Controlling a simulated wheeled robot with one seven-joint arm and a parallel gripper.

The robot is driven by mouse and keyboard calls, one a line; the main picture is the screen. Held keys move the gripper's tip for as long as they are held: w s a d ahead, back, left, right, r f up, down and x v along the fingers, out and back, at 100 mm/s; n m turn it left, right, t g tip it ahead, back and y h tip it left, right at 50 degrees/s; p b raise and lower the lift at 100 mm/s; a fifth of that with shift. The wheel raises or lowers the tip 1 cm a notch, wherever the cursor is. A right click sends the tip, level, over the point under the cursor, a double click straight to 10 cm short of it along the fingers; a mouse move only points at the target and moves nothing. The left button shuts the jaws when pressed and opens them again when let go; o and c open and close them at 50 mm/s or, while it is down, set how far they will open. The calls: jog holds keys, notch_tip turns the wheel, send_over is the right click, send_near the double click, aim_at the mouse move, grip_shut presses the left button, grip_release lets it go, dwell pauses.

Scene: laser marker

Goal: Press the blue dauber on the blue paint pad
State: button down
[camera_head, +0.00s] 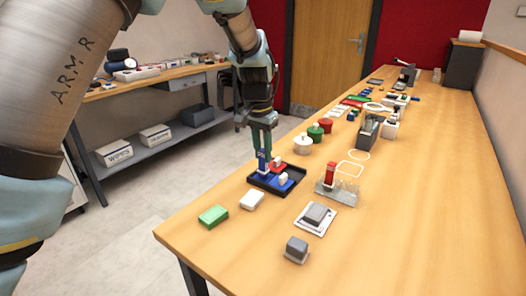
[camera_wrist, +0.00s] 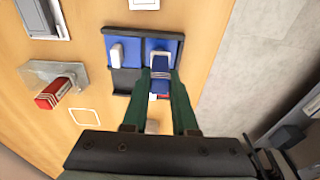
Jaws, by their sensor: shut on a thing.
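My gripper (camera_head: 261,150) is shut on the blue dauber (camera_head: 263,161), which stands roughly upright with its lower end at the black tray (camera_head: 256,184). In the wrist view the blue dauber (camera_wrist: 160,66) sits between the green fingertips, over the right blue pad (camera_wrist: 159,45) of the tray (camera_wrist: 127,78). Its lower end appears to meet that pad, but the exact contact is hidden. A second blue area (camera_wrist: 128,45) beside it carries a white block (camera_wrist: 116,55). In the head view this blue area (camera_head: 281,186) is right of the dauber. A red patch (camera_head: 278,163) shows behind.
A green block (camera_head: 213,215) and a white block (camera_head: 252,200) lie nearer the table's corner. A red-handled stamp (camera_head: 330,175) on a grey base stands right of the tray. Bare table lies at the front right.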

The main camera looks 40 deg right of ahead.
jog(key=shift+r+p, duration=2.35)
jog(key=shift+r, duration=1.05)
